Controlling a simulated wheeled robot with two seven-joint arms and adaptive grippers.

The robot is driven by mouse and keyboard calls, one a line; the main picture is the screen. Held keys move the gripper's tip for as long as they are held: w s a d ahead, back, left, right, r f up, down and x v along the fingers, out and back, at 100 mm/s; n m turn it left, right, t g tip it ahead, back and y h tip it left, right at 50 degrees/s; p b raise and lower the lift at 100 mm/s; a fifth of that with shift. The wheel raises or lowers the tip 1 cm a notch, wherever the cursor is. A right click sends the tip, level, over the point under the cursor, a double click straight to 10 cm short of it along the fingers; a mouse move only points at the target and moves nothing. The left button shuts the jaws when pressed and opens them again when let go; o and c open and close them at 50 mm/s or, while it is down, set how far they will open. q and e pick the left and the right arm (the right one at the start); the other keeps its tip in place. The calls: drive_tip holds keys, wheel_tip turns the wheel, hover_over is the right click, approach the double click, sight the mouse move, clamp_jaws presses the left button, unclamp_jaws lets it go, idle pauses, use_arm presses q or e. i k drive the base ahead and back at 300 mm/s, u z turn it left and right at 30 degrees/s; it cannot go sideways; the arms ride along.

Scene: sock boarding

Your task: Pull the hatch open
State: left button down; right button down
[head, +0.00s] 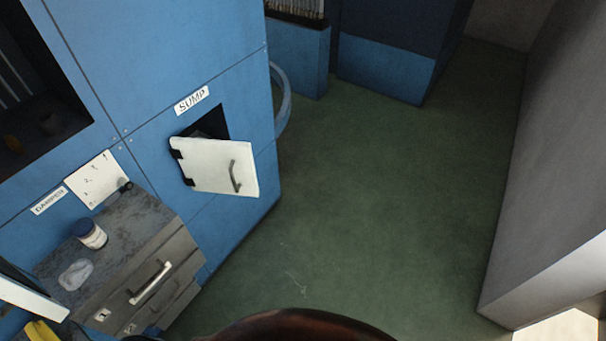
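The hatch (212,165) is a white door on the blue cabinet front, under a label reading SUMP (191,100). It stands swung outward on dark hinges at its left side. A curved grey handle (235,177) is near its right edge. Part of the dark opening (219,122) shows above and behind the door; the rest is hidden by it. Neither of my grippers can be made out in the head view, and nothing is seen touching the handle.
The blue cabinet (180,40) fills the left. A grey worktop (128,225) with a small jar (92,234) sits above drawers with a metal handle (151,283). Green floor (380,210) is clear to the right, up to a grey wall (560,170).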

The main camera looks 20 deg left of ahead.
sight(216, 174)
drive_tip(key=z, duration=0.2)
drive_tip(key=i, duration=0.35)
drive_tip(key=u, duration=1)
drive_tip(key=i, duration=0.85)
drive_tip(key=u, duration=0.95)
